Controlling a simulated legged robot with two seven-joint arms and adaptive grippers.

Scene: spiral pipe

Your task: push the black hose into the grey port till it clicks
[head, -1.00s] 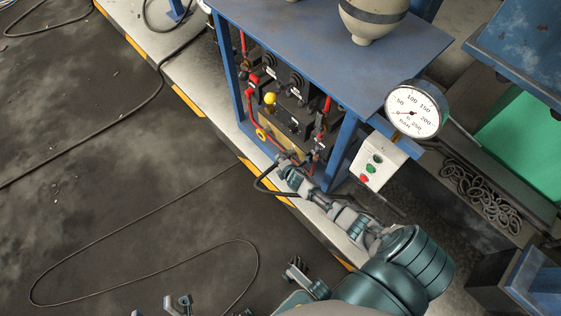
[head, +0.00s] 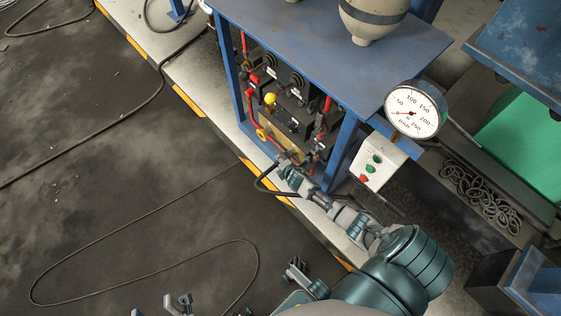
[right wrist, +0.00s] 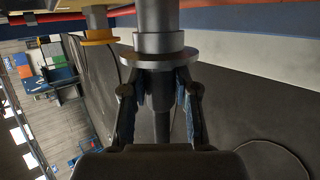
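My right gripper (head: 284,160) is at the lower front of the blue-framed cabinet (head: 345,150). In the right wrist view its two fingers (right wrist: 160,95) are closed in on a grey fitting with a wide round flange (right wrist: 150,60). The black hose (right wrist: 163,125) runs back between the fingers from this fitting, and loops beside the gripper in the head view (head: 262,182). A grey cylinder (right wrist: 158,15) continues straight above the flange. I cannot tell where the hose end stops and the grey port begins. Grey finger-like parts at the bottom edge may be my left gripper (head: 178,303), mostly cut off.
The cabinet holds red pipes and a yellow knob (head: 270,98). A pressure gauge (head: 412,112) stands above a button box (head: 373,163) on its right. A yellow-ringed fitting (right wrist: 98,32) sits left of the gripped one. A thin cable (head: 140,215) lies on the open dark floor.

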